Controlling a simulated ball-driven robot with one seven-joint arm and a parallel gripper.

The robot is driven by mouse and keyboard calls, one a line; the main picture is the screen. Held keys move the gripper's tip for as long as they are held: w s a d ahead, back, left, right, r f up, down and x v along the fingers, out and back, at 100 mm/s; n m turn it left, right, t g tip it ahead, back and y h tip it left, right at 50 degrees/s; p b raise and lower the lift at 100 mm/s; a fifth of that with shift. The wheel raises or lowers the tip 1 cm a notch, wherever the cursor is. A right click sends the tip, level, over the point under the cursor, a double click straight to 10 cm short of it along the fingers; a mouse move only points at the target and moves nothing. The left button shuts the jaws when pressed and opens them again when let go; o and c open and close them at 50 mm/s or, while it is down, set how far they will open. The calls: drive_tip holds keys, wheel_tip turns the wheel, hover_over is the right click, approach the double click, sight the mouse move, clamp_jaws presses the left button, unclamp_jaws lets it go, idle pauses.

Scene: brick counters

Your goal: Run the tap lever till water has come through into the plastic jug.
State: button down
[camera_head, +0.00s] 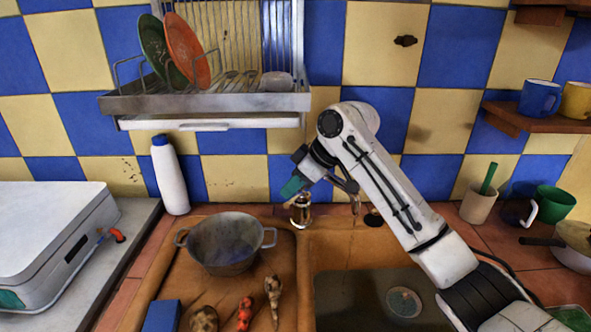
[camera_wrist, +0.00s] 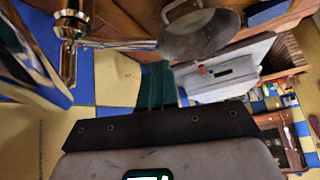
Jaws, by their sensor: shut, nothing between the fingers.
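The metal tap (camera_head: 301,212) stands at the back of the sink, partly hidden by my gripper (camera_head: 292,187). In the wrist view the tap (camera_wrist: 68,35) is at the upper left, with a slim metal bar reaching right towards the pot; I cannot tell whether it is spout or lever. My gripper's green fingers (camera_wrist: 157,72) are together and empty. They look close above the tap in the head view; contact cannot be told. No running water can be made out. I cannot identify a plastic jug for certain; a green handled vessel (camera_head: 553,204) stands at the right.
A grey two-handled pot (camera_head: 226,246) stands on the wooden drainboard left of the sink basin (camera_head: 345,290). A white bottle (camera_head: 170,178) stands behind it, under a dish rack (camera_head: 215,103) on the wall. A beige cup (camera_head: 479,204) stands right of my arm.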

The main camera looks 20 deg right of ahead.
drive_tip(key=shift+s+f, duration=0.1)
drive_tip(key=shift+f, duration=0.55)
drive_tip(key=shift+s+a+f+t+h, duration=0.15)
drive_tip(key=shift+s+a+f, duration=0.1)
drive_tip(key=shift+f, duration=0.25)
drive_tip(key=shift+s+a+f+t+h, duration=0.1)
drive_tip(key=shift+s+f+t, duration=0.15)
drive_tip(key=shift+f, duration=0.3)
drive_tip(key=shift+s+a+f+t+h, duration=0.15)
drive_tip(key=shift+s+a+f, duration=0.1)
drive_tip(key=shift+f, duration=0.25)
drive_tip(key=shift+r, duration=0.1)
drive_tip(key=a+r+p+v, duration=0.1)
drive_tip(key=a+p+v, duration=0.1)
drive_tip(key=v, duration=1)
drive_tip(key=shift+w+r+p, duration=0.2)
drive_tip(key=shift+r+p, duration=0.15)
drive_tip(key=shift+r, duration=0.25)
